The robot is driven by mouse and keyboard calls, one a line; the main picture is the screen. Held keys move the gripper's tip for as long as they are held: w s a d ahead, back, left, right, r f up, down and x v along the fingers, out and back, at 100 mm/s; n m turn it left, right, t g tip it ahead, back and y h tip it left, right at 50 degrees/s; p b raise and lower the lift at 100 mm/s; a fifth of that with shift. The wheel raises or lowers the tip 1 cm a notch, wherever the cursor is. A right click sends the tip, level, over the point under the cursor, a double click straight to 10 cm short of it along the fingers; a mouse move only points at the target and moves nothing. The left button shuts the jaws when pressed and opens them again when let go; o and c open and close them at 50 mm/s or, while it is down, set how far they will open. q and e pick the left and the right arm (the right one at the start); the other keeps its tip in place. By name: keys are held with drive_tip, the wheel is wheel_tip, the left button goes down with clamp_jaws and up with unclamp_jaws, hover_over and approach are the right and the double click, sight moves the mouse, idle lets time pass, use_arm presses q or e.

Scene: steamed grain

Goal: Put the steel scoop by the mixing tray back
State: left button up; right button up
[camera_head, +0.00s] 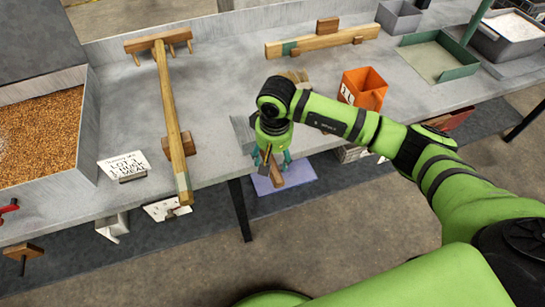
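My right arm comes in from the right, and its gripper (272,160) points down at the table's front edge. Its teal fingertips are apart, on either side of a wooden handle (277,176). A grey metal piece (240,131), which looks like the steel scoop's pan, shows just left of the gripper, partly hidden by it. I cannot tell whether the fingers press on the handle. A shallow tray with green walls (468,70) lies at the right back; I cannot tell whether it is the mixing tray. My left gripper is out of view.
A grain-filled bin (92,125) stands at the left, with a sign card (124,164) beside it. A long wooden rake (170,105) lies across the table and overhangs the front. A wooden bar (325,41), an orange box (366,88) and grey bins (399,17) are behind.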

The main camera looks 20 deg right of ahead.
wheel_tip(320, 180, up, 10)
drive_tip(key=shift+s, duration=0.4)
drive_tip(key=shift+r, duration=0.1)
